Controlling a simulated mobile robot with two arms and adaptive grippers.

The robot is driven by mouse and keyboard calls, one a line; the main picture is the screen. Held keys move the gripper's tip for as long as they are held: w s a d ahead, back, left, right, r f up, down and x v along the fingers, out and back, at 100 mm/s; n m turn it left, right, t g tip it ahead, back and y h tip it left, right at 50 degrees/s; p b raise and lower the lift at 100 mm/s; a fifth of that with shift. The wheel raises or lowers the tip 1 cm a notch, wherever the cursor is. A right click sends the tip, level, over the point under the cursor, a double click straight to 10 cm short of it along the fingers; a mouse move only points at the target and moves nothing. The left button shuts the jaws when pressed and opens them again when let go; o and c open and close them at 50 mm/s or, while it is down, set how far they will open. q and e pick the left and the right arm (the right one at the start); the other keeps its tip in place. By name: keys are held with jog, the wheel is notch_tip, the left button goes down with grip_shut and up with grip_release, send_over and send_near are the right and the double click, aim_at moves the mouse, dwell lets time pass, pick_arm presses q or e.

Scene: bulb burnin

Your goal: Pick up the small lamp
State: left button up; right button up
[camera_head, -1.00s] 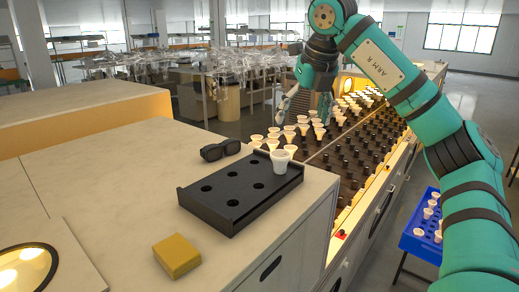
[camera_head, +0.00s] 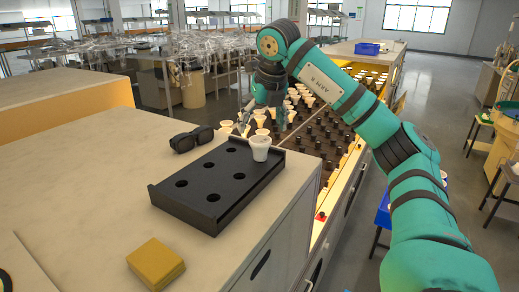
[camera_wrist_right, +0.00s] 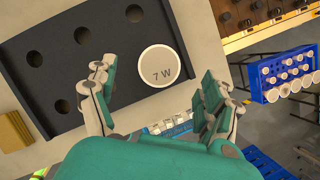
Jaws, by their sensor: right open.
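The small white lamp (camera_head: 260,148) stands in the far right corner place of the black tray (camera_head: 215,217) on the pale counter. In the right wrist view its round top (camera_wrist_right: 158,66) reads "7 W". My right gripper (camera_head: 261,112) is open and empty, above and just behind the lamp in the head view. In the right wrist view the spread fingers of this gripper (camera_wrist_right: 156,84) lie on either side of the lamp, apart from it. The lamp's lower part is hidden in the tray. My left gripper is out of view.
The tray's other visible holes are empty. A lit rack (camera_head: 330,135) with several white lamps and dark sockets stands beyond the counter's right edge. A blue crate (camera_wrist_right: 285,75) is farther right.

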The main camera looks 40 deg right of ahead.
aim_at(261, 139)
jog(key=shift+f, duration=0.2)
jog(key=shift+d+f, duration=0.1)
jog(key=shift+f, duration=0.1)
jog(key=p+x, duration=0.2)
jog(key=x, duration=0.2)
jog(key=shift+s+f, duration=0.1)
jog(key=shift+f, duration=0.5)
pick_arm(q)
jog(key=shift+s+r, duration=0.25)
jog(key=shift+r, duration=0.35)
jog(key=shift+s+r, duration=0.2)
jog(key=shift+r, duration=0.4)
pick_arm(e)
jog(key=shift+c, duration=0.3)
jog(key=c, duration=1.1)
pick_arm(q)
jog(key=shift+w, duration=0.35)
pick_arm(e)
jog(key=shift+c, duration=0.5)
